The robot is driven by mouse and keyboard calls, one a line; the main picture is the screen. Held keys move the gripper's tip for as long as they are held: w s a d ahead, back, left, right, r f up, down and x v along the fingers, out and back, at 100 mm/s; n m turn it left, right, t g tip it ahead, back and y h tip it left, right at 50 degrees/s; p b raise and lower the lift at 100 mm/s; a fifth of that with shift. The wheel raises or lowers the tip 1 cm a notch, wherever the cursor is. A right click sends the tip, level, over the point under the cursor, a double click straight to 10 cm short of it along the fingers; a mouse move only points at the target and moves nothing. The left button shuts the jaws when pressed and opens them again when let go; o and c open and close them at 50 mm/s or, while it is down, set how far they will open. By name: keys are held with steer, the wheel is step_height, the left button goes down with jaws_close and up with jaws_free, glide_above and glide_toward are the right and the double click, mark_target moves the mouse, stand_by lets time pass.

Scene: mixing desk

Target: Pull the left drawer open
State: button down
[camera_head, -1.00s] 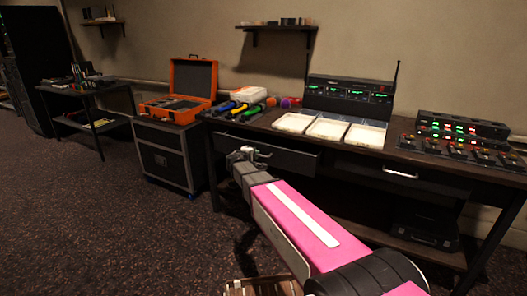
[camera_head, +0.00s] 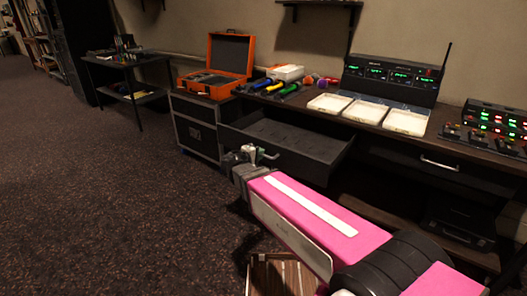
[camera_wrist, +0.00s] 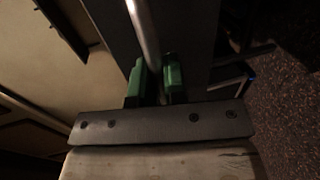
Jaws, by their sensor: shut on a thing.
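The left drawer (camera_head: 285,144) of the desk is pulled out, and its empty grey inside shows in the head view. My gripper (camera_head: 251,155) is at its front panel, shut on the metal bar handle. In the wrist view the handle (camera_wrist: 143,30) runs down between the green fingertips (camera_wrist: 154,84). The dark drawer front (camera_wrist: 186,35) lies just beyond the fingers. The part of the handle between the fingers is partly hidden.
The right drawer (camera_head: 440,168) is closed, with its bar handle showing. White trays (camera_head: 365,110) and several colored tools (camera_head: 270,86) lie on the desk top. A black case (camera_head: 195,128) with an open orange case (camera_head: 217,78) stands left of the drawer. Carpet at left is clear.

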steer(key=shift+s+a, duration=0.1)
stand_by(0.3)
steer(key=c, duration=1.2)
jaws_free()
steer(key=shift+s, duration=0.1)
steer(key=v, duration=1)
steer(key=shift+s+a, duration=0.2)
steer(key=shift+s, duration=0.05)
